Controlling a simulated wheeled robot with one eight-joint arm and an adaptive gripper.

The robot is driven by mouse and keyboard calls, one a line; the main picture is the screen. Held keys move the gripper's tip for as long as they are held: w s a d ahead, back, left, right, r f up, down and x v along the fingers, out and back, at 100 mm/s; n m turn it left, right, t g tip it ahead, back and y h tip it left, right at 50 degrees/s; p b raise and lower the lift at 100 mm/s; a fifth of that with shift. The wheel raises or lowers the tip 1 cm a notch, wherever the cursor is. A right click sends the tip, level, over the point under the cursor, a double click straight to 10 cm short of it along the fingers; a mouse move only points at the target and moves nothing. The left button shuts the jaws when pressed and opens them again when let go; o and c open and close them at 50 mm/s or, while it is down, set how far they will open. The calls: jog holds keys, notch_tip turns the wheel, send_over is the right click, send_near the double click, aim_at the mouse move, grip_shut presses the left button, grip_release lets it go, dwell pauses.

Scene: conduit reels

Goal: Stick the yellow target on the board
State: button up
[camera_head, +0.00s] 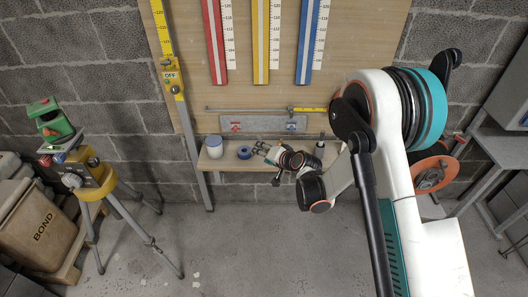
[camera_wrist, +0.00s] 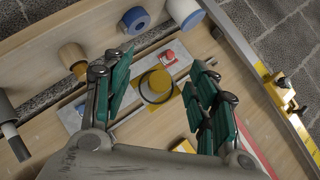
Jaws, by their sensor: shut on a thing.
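The yellow target (camera_wrist: 160,94) is a small flat yellow piece with a dark ring on it, seen between my two fingers in the wrist view. My gripper (camera_wrist: 157,78) is shut on it, one jointed teal finger on each side. In the head view my gripper (camera_head: 270,160) is just in front of the shelf, below the board (camera_head: 180,85); the target cannot be made out there. The grey strip (camera_head: 263,124) on the board carries a red mark (camera_head: 235,126) and a blue mark (camera_head: 290,126). In the wrist view the target covers its middle; I cannot tell the gap.
A shelf (camera_head: 225,165) below the board bears a white jar (camera_head: 214,146), a blue roll (camera_head: 244,152) and other small items. A thin rod (camera_head: 250,109) crosses above the strip. A yellow staff (camera_head: 168,60) leans at left, near a tripod (camera_head: 110,205).

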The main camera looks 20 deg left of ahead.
jog(key=shift+s+d, duration=0.25)
jog(key=shift+s, duration=0.55)
jog(key=shift+s+d, duration=0.2)
jog(key=shift+s, duration=0.6)
jog(key=shift+s+d, duration=0.25)
jog(key=shift+s, duration=0.55)
